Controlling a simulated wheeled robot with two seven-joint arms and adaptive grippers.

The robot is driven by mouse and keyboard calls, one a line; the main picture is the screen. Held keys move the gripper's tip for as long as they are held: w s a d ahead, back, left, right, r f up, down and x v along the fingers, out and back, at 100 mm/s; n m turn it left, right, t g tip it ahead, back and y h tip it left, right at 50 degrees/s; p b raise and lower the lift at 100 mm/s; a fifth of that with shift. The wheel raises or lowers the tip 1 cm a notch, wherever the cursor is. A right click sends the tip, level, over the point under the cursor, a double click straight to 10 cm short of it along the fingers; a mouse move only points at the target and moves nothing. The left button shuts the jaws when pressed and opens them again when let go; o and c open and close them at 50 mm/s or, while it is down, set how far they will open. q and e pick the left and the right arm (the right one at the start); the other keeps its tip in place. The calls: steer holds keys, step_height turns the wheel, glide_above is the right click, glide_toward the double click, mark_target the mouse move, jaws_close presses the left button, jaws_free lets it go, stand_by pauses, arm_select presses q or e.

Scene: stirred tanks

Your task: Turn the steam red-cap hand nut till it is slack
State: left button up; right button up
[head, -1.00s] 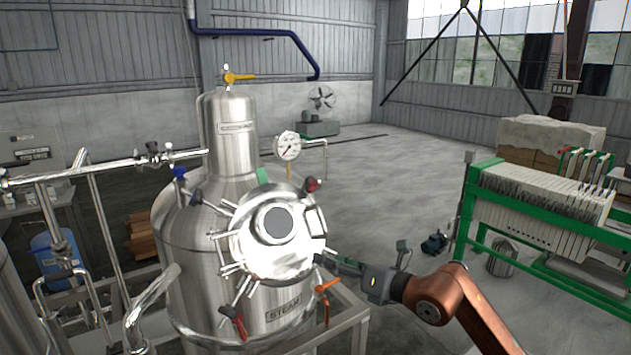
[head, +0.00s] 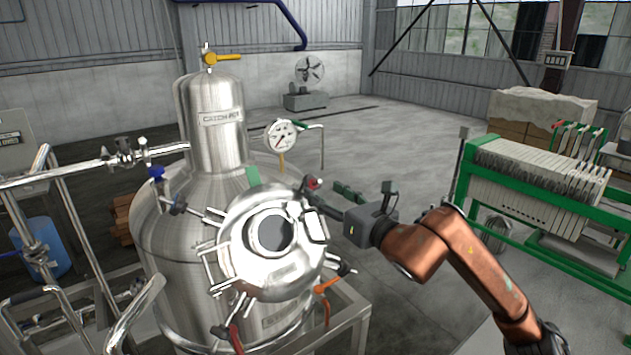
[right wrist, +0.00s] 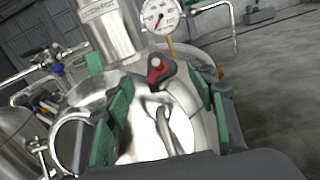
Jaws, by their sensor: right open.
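The steel steam vessel (head: 165,245) stands left of centre, with a round polished lid (head: 245,262) on its front ringed by several hand nuts. The red-cap hand nut (head: 313,183) is at the lid's upper right; it also shows in the right wrist view (right wrist: 155,70). My right gripper (head: 328,198) is beside it, coming from the right, with its fingers apart and empty. In the right wrist view its green pads (right wrist: 160,105) stand wide on either side of the picture, and the red cap lies ahead between them. Contact cannot be told. My left gripper is out of view.
A pressure gauge (head: 280,135) rises behind the lid. An orange-handled valve (head: 327,287) is at the lower right of the vessel and a red handle (head: 235,338) at the lower left. Pipes (head: 70,175) run at left. A green-framed filter press (head: 540,175) stands at right; floor between is clear.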

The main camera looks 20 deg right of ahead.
mark_target(315, 185)
steer(key=p+x, duration=0.1)
steer(key=x, duration=0.3)
steer(key=shift+w+a, duration=0.1)
steer(key=shift+w, duration=0.2)
steer(key=c, duration=0.7)
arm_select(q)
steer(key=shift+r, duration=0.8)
arm_select(e)
steer(key=c, duration=0.5)
